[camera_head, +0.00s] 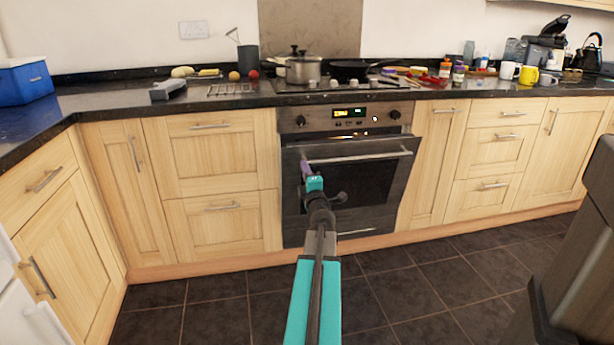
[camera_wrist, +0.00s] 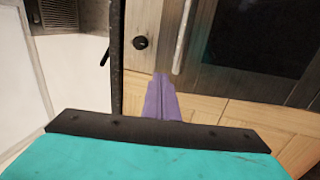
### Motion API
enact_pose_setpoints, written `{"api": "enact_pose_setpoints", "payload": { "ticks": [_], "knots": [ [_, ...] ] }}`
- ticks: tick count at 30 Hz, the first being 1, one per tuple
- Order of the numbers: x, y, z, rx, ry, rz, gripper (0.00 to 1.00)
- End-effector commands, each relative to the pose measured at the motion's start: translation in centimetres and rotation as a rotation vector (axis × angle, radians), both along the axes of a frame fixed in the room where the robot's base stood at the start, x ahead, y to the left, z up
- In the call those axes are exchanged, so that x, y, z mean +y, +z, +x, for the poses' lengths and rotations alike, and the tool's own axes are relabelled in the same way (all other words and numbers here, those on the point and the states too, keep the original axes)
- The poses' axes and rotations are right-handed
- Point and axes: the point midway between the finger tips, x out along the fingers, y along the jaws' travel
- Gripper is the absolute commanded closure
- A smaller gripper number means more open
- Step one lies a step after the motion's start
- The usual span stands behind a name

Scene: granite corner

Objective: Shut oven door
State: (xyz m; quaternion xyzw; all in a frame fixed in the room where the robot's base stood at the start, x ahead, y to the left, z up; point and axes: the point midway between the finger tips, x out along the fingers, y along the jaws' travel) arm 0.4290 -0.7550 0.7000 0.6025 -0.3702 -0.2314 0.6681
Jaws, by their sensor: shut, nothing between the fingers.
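The oven (camera_head: 350,170) is built into the cabinets under the hob, with a dark glass door and a bar handle (camera_head: 375,156). A thin lit gap shows above the door in the head view, so the door looks nearly closed; I cannot tell exactly how far it stands out. My gripper (camera_head: 306,168) has purple fingers, shut and empty, in front of the door's upper left, by the handle's left end. In the wrist view the shut fingers (camera_wrist: 161,78) point towards the handle (camera_wrist: 184,35), with the door glass (camera_wrist: 262,35) at right. Contact cannot be told.
Control knobs (camera_head: 300,120) flank a lit display above the door. A pot (camera_head: 303,70) and a pan stand on the hob. Wooden cabinets (camera_head: 210,160) line both sides. A dark bulky object (camera_head: 575,260) stands at lower right. The tiled floor (camera_head: 400,280) before the oven is clear.

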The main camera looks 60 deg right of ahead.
Motion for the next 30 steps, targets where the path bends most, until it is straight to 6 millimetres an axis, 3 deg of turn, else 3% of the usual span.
{"api": "enact_pose_setpoints", "payload": {
  "ticks": [18,30],
  "knots": [
    [-4.5,1.1,3.6,0.001,-0.001,0.000,1.00],
    [-6.2,1.7,5.1,0.000,0.000,0.000,1.00]
  ]
}}
